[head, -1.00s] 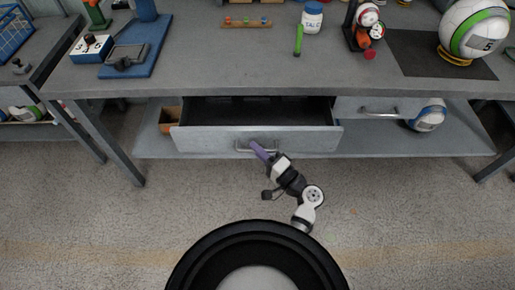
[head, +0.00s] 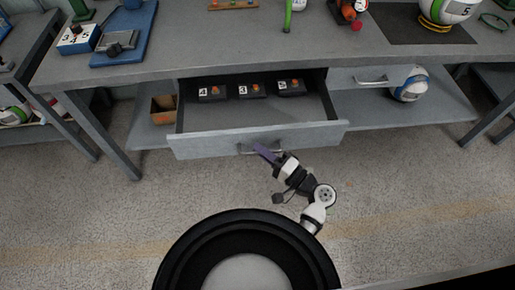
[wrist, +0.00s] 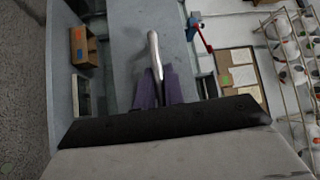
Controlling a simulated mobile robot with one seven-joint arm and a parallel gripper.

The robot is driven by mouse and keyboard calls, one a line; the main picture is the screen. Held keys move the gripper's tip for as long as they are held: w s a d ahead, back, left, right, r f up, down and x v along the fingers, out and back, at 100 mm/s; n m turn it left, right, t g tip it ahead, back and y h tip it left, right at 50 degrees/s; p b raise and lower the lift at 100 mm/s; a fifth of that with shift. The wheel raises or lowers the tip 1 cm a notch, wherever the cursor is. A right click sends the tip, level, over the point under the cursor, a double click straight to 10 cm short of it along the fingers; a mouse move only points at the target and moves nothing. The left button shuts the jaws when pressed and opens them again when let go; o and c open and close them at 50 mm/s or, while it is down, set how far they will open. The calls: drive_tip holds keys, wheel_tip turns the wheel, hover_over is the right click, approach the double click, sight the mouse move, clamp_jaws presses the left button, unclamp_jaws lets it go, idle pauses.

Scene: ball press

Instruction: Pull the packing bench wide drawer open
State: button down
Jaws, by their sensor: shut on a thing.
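The wide drawer (head: 205,146) of the packing bench (head: 215,63) is pulled well out, and its inside shows. Several dark blocks with orange tops and white number labels (head: 249,91) sit toward the back of the drawer. My gripper (head: 262,152) is at the drawer's front, its purple fingers shut on the bar handle (head: 246,149). In the wrist view the silver handle (wrist: 154,52) runs between the purple fingers (wrist: 158,90), against the grey drawer front (wrist: 128,45).
A cardboard box (head: 163,109) stands on the shelf at the left. A bench leg (head: 100,135) is at the left. The floor in front is clear.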

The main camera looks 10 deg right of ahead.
idle(0.3)
drive_tip(key=c, duration=1.5)
unclamp_jaws()
drive_tip(key=b+v, duration=0.3)
drive_tip(key=v, duration=1.1)
drive_tip(key=shift+a, duration=0.1)
